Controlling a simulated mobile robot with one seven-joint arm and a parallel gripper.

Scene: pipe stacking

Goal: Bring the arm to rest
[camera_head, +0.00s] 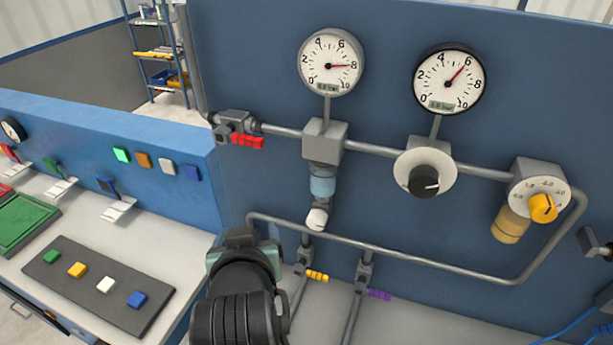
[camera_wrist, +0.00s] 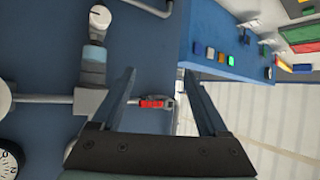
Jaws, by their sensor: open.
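My gripper (camera_wrist: 158,72) shows in the wrist view with its two fingers apart and nothing held between them. The red valve handle (camera_wrist: 152,103) appears between the fingers in that picture, but it lies beyond them on the pipe. In the head view my arm rises from the bottom centre, in front of the blue panel, and its end is below the red handle (camera_head: 248,142) and apart from it. The fingers themselves are not clear in the head view.
The blue panel (camera_head: 400,215) carries a white-rimmed gauge (camera_head: 331,62), a black-rimmed gauge (camera_head: 449,79), pipes and a yellow knob (camera_head: 542,208). Yellow (camera_head: 317,276) and purple (camera_head: 379,294) valve handles sit low, right of my arm. A button strip (camera_head: 98,284) lies on the bench at left.

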